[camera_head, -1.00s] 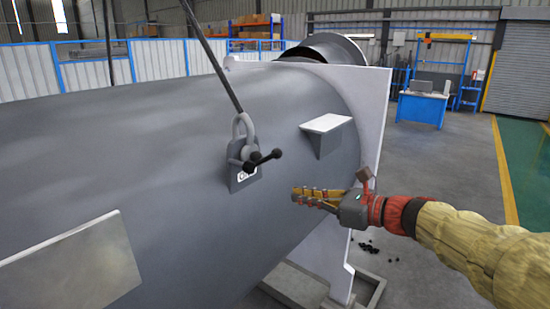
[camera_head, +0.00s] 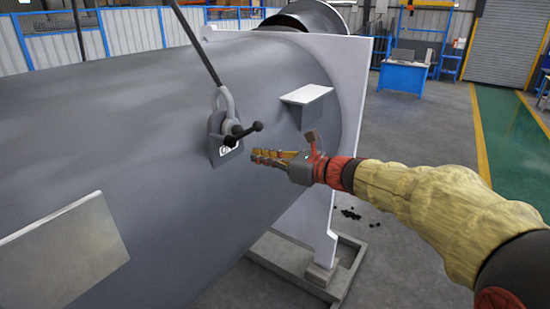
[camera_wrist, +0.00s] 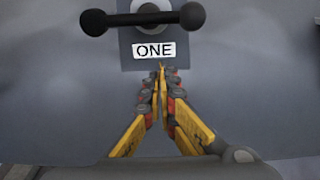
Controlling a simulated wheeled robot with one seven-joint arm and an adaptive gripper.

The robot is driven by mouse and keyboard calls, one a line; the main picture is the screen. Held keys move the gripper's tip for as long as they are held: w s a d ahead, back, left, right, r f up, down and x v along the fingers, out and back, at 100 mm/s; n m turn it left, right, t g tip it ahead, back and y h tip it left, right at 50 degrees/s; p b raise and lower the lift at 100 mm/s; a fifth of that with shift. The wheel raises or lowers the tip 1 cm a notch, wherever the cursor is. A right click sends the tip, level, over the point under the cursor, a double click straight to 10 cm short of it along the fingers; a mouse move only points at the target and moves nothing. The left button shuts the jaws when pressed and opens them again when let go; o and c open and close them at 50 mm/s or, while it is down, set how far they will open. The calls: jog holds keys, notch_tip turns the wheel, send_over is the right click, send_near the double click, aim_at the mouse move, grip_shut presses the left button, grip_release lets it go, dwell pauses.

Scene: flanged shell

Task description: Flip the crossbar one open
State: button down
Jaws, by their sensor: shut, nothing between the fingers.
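The crossbar (camera_head: 243,132) is a dark bar with a round knob at each end, on a grey lug plate (camera_head: 216,147) fixed to the side of the big grey shell. In the wrist view the crossbar (camera_wrist: 143,19) lies nearly level above a white label reading "ONE" (camera_wrist: 154,50). My gripper (camera_head: 255,155) is just right of and below the crossbar in the head view. In the wrist view my gripper's fingertips (camera_wrist: 161,72) are together, empty, just below the label. The crossbar's middle mount is partly cut off at the top of the wrist view.
A shackle (camera_head: 222,101) with a taut sling (camera_head: 198,42) rises from the lug. A bracket with a white top (camera_head: 307,94) juts from the shell to the right. A pale plate (camera_head: 65,250) lies on the shell at lower left. A white end flange (camera_head: 352,95) stands behind my arm.

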aim_at(248, 132)
jog(key=r, duration=0.1)
jog(key=r+p, duration=0.1)
jog(key=a+r, duration=0.1)
jog(key=shift+w+r+p, duration=0.3)
jog(key=shift+w+p, duration=0.05)
jog(key=shift+w, duration=0.05)
jog(key=shift+s, duration=0.1)
jog(key=shift+r+b, duration=0.1)
jog(key=shift+b, duration=0.3)
